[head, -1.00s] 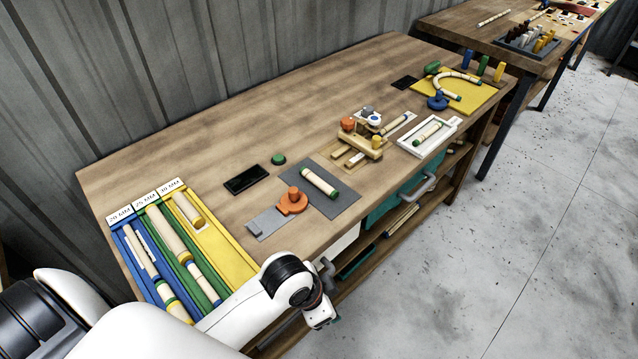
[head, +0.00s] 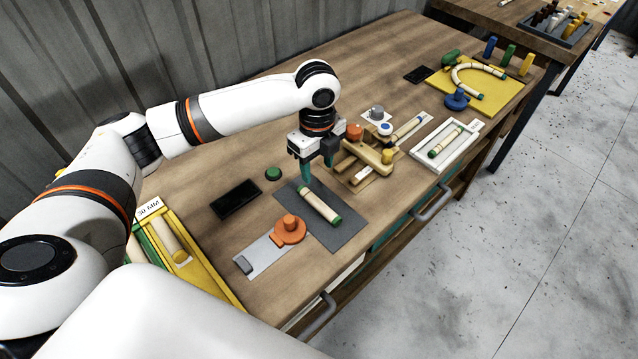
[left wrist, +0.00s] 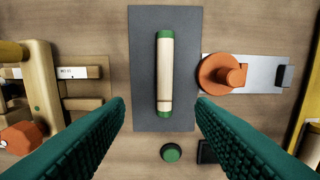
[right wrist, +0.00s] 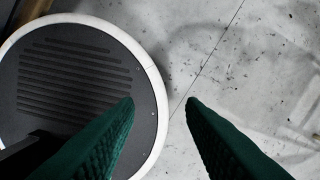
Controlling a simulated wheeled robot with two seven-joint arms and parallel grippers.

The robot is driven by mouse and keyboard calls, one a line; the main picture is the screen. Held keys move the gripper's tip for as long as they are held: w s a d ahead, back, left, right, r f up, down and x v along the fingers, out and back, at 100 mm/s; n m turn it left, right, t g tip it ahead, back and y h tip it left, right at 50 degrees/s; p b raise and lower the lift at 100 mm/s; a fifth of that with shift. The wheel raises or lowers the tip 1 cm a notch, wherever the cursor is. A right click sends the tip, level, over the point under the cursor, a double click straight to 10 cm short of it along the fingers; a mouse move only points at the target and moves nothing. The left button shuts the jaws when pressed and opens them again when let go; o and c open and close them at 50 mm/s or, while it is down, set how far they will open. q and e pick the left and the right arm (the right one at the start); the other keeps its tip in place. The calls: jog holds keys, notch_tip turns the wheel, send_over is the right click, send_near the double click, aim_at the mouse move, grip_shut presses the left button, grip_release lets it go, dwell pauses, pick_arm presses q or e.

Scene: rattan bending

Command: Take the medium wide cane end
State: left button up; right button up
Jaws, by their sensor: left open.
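A pale cane piece with green ends (head: 319,205) lies on a dark grey mat (head: 345,234). In the left wrist view the same cane (left wrist: 165,75) runs up and down between my fingertips, with a dark ring near its lower end. My left gripper (head: 318,170) is open and empty. It points down above the mat's far edge, and no contact with the cane shows. My right gripper (right wrist: 160,103) shows only in the right wrist view, fingers apart over the floor with nothing between them.
An orange clamp (head: 290,232) on a grey plate sits beside the mat. A wooden jig (head: 357,165) stands close to my left gripper. A white tray (head: 447,148) and a yellow board (head: 510,95) lie further right. A green button (head: 273,174) is behind the mat.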

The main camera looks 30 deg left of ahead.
pick_arm(q)
jog(key=p, duration=0.1)
send_over(318, 201)
jog(key=s, duration=0.1)
jog(key=f, duration=0.4)
jog(key=shift+d, duration=0.3)
jog(key=shift+w+a+f, duration=0.15)
jog(key=shift+f, duration=0.3)
jog(key=shift+w+a+f, duration=0.1)
jog(key=shift+w+f, duration=0.05)
jog(key=shift+f, duration=0.3)
jog(key=shift+w+f+p, duration=0.1)
jog(key=shift+f+p, duration=0.55)
jog(key=shift+f, duration=0.3)
notch_tip(318, 201, down, 2)
jog(key=shift+f, duration=0.5)
jog(key=shift+c, duration=0.3)
jog(key=c, duration=0.9)
jog(key=shift+c, duration=0.5)
pick_arm(e)
jog(key=s, duration=0.1)
jog(key=s+d+r, duration=0.1)
jog(key=s, duration=0.1)
jog(key=s+d+r, duration=0.1)
jog(key=shift+s+d+r, duration=0.15)
jog(key=shift+s+r, duration=0.1)
jog(key=shift+s, duration=0.05)
